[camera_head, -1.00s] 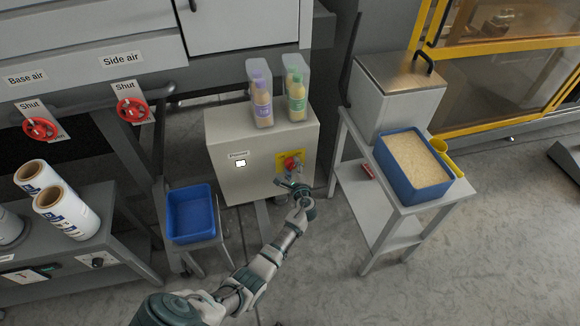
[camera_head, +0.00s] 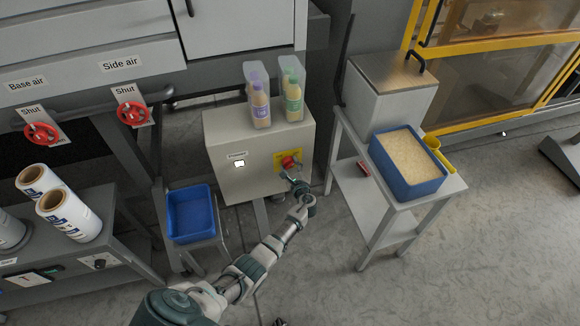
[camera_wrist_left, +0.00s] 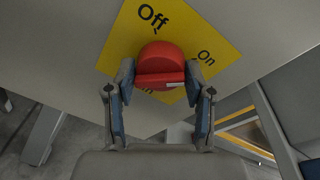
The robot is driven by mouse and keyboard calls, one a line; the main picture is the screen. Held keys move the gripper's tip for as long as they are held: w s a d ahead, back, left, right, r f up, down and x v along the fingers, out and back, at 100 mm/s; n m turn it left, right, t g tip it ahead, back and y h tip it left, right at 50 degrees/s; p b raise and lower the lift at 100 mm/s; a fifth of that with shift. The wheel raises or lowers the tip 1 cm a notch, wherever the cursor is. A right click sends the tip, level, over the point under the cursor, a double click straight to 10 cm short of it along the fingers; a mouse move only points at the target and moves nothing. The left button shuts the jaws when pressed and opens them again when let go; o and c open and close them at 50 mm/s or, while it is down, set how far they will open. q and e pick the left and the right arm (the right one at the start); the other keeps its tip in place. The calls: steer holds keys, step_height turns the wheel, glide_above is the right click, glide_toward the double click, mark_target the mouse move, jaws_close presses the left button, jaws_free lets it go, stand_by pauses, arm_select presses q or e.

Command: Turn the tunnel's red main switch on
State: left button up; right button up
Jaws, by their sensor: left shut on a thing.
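The red main switch (camera_wrist_left: 160,62) sits on a yellow plate (camera_wrist_left: 122,40) marked "Off" and "On" in the left wrist view. In the head view the switch (camera_head: 288,162) is on the front of a beige cabinet (camera_head: 230,185). My left gripper (camera_wrist_left: 160,80) is shut on the switch's red knob, one finger on each side. It also shows in the head view (camera_head: 290,174), at the cabinet's front. A pale mark on the knob points toward the lower right, below the "On" word. My right gripper is not in view.
A side table (camera_head: 400,212) with a blue crate (camera_head: 420,188) stands at the right. Two red valve wheels (camera_head: 42,134) labelled "Shut" are at the left.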

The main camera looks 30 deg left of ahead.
arm_select(q)
steer(key=shift+w+d+r, duration=0.1)
steer(key=o, duration=0.9)
steer(key=shift+c, duration=0.2)
steer(key=shift+o, duration=1.4)
steer(key=shift+w+f, duration=0.1)
steer(key=shift+f, duration=0.1)
steer(key=v, duration=1.2)
